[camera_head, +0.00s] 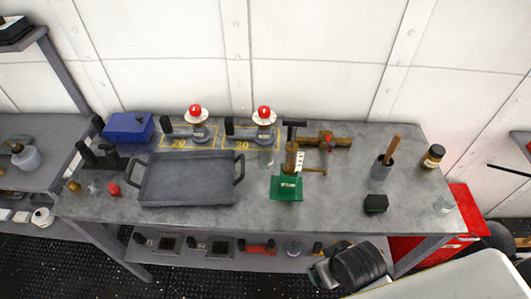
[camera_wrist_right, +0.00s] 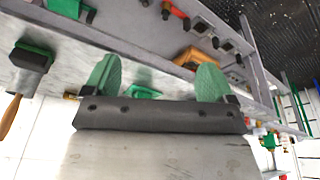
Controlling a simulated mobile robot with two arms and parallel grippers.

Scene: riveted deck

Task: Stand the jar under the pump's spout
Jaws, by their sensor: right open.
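The pump (camera_head: 287,187) has a green base, a brass body and a black top handle. It stands right of the table's middle, its brass spout (camera_head: 315,170) pointing right. A clear glass jar (camera_head: 265,158) stands just behind and left of the pump; another clear glass vessel (camera_head: 443,205) stands at the table's right front corner. I cannot tell which is the task's jar. No jar shows under the spout. My right gripper (camera_wrist_right: 157,84) is open and empty, its green-padded fingers wide apart. The pump's green base (camera_wrist_right: 145,91) appears beyond them. My left gripper is not in view.
A grey tray (camera_head: 188,202) fills the left middle. Two red-knobbed valves (camera_head: 196,125) (camera_head: 264,125) stand at the back. A brass fitting (camera_head: 325,143) lies behind the pump. Bare tabletop lies between pump and pot.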

